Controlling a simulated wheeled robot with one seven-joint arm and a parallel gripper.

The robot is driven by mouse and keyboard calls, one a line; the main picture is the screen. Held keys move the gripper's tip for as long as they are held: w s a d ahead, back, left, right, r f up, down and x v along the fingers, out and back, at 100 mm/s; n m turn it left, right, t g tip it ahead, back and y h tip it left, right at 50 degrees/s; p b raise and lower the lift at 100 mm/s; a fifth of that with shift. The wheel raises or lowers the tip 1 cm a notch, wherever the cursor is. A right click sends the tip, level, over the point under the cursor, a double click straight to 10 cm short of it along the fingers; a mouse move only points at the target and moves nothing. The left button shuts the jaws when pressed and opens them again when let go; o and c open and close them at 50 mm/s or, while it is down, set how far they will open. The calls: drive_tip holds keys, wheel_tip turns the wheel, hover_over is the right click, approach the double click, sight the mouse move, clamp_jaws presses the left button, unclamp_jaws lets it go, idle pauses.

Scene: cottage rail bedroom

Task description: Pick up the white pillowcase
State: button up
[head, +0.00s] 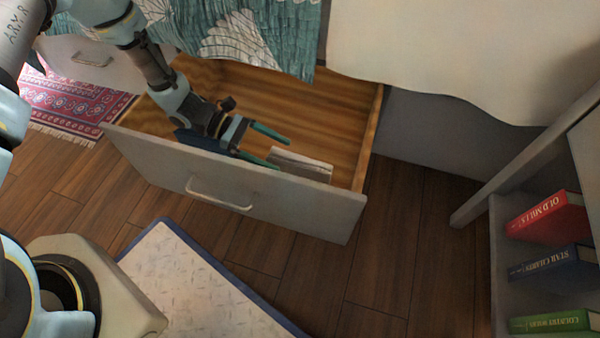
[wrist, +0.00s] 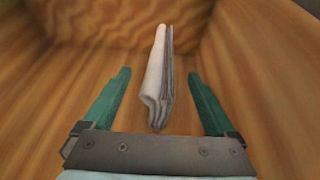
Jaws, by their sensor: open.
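The white pillowcase (head: 300,163) is a folded, off-white cloth inside the open drawer (head: 225,186), near its front panel. In the wrist view the pillowcase (wrist: 157,80) stands on edge as a narrow folded stack on the wooden drawer bottom. My gripper (head: 272,147) reaches down into the drawer. In the wrist view my gripper (wrist: 158,92) is open, with one green finger on each side of the pillowcase. There is a visible gap between each finger and the cloth. In the head view the front panel hides part of the drawer floor.
A teal patterned cover (head: 250,40) and a pale sheet (head: 450,60) hang above the drawer. A shelf (head: 510,240) with several books stands at right. A blue-edged mat (head: 195,285) lies in front of the drawer. A red rug (head: 65,105) is at left.

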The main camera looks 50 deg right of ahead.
sight(297, 162)
drive_tip(key=b+x, duration=0.3)
drive_tip(key=x, duration=0.2)
drive_tip(key=shift+s+d+f, duration=0.2)
drive_tip(key=shift+d+f, duration=0.05)
drive_tip(key=shift+f, duration=0.05)
drive_tip(key=shift+s+d, duration=0.1)
drive_tip(key=shift+s, duration=0.15)
clamp_jaws()
idle(0.4)
